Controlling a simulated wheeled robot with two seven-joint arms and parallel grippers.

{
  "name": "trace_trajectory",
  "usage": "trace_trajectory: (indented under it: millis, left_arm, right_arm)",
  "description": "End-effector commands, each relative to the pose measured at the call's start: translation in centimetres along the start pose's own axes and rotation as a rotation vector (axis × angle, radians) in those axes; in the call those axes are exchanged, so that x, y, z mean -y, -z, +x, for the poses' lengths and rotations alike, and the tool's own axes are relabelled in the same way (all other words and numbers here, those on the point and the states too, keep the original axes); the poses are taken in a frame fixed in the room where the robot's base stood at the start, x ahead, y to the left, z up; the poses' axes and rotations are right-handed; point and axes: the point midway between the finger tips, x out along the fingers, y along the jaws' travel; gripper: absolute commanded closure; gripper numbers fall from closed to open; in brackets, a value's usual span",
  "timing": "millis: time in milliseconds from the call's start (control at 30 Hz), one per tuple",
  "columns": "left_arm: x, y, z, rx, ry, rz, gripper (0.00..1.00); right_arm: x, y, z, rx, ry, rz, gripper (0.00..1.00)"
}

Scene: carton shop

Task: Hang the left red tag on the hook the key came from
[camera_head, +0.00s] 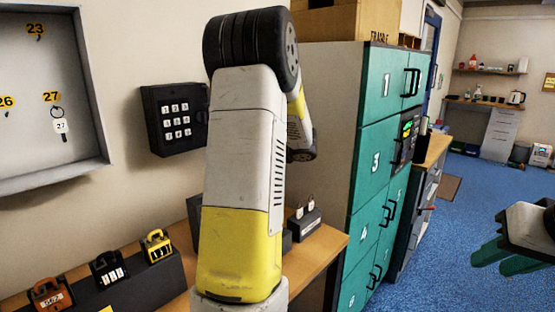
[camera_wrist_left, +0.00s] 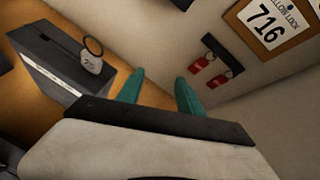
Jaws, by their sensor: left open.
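Two red tags hang side by side under a dark wall strip in the left wrist view: the left red tag (camera_wrist_left: 199,65) and the right red tag (camera_wrist_left: 219,79). My left gripper (camera_wrist_left: 158,82) is open and empty, with its teal fingers below and left of the tags, apart from them. In the head view my left arm hides its own gripper and the red tags. A wall cabinet (camera_head: 92,100) shows hooks numbered 23, 26 and 27. A white tag marked 27 (camera_head: 61,126) hangs on a ring at hook 27; hooks 23 and 26 look bare. My right gripper (camera_head: 492,264) is open and empty at right.
A dark box with a ringed white tag (camera_wrist_left: 91,61) stands left of my left gripper. A 716 sign (camera_wrist_left: 270,27) is on the wall. A black keypad (camera_head: 176,118), padlocks on a dark block (camera_head: 135,286) and teal lockers (camera_head: 375,160) surround my left arm.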

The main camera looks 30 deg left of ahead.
Motion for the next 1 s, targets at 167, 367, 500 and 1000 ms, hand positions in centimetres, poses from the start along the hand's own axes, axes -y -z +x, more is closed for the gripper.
trace_trajectory:
  millis: [167, 367, 500, 1000]
  left_arm:
    - [3.3, 0.7, 2.8, 0.131, 0.067, 0.206, 0.56]
    - [6.3, 1.5, 4.6, 0.246, 0.131, 0.386, 0.56]
    - [6.8, 1.5, 5.1, 0.263, 0.141, 0.409, 0.56]
    - [7.7, 0.2, 10.2, 0.261, 0.138, 0.406, 0.56]
  right_arm:
    - [0.0, 0.0, 0.0, 0.000, 0.000, 0.000, 0.69]
    - [0.0, 0.0, 0.0, 0.000, 0.000, 0.000, 0.69]
    - [0.0, 0.0, 0.0, 0.000, 0.000, 0.000, 0.69]
    - [0.0, 0.0, 0.0, 0.000, 0.000, 0.000, 0.69]
